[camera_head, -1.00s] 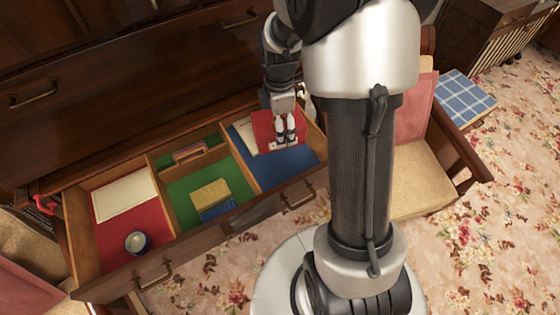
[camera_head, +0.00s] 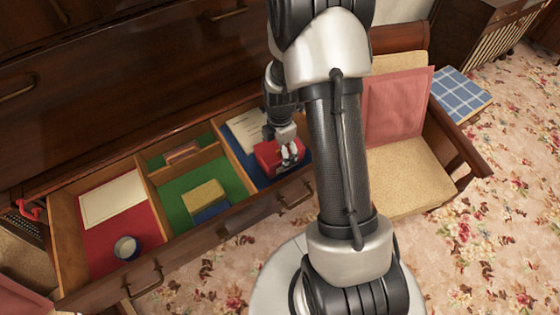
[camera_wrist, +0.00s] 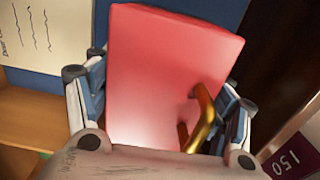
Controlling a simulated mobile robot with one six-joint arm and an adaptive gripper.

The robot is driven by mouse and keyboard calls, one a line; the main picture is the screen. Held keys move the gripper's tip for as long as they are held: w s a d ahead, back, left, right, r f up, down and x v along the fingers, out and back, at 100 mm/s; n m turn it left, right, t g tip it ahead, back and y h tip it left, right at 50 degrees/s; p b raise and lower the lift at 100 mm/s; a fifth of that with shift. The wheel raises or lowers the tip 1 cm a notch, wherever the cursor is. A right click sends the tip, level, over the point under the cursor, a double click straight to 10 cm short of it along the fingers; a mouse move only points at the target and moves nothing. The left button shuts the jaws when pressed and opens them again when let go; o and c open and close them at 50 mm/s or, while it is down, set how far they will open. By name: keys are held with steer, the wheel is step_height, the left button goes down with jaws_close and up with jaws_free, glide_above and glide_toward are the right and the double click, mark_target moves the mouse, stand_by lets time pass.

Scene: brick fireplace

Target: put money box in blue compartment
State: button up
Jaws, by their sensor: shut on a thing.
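The money box (camera_head: 270,156) is a red box in the head view, over the blue compartment (camera_head: 294,174) at the right end of the open drawer. My gripper (camera_head: 289,156) is shut on it from above. In the wrist view the red box (camera_wrist: 165,70) fills the middle between the fingers, with a brass handle (camera_wrist: 203,115) on its side. The blue floor (camera_wrist: 75,85) shows beside it. I cannot tell whether the box's underside touches the floor of the compartment.
A written paper (camera_head: 246,132) lies in the blue compartment. The green compartment holds a yellow block (camera_head: 205,196) and a blue item (camera_head: 211,212). The red compartment holds a paper (camera_head: 112,198) and a cup (camera_head: 126,248). A cushioned chair (camera_head: 408,170) stands at right.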

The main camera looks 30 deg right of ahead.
steer(key=shift+f+b, duration=0.6)
steer(key=shift+f, duration=1.65)
steer(key=shift+f, duration=0.2)
steer(key=o, duration=1.2)
steer(key=shift+o, duration=0.2)
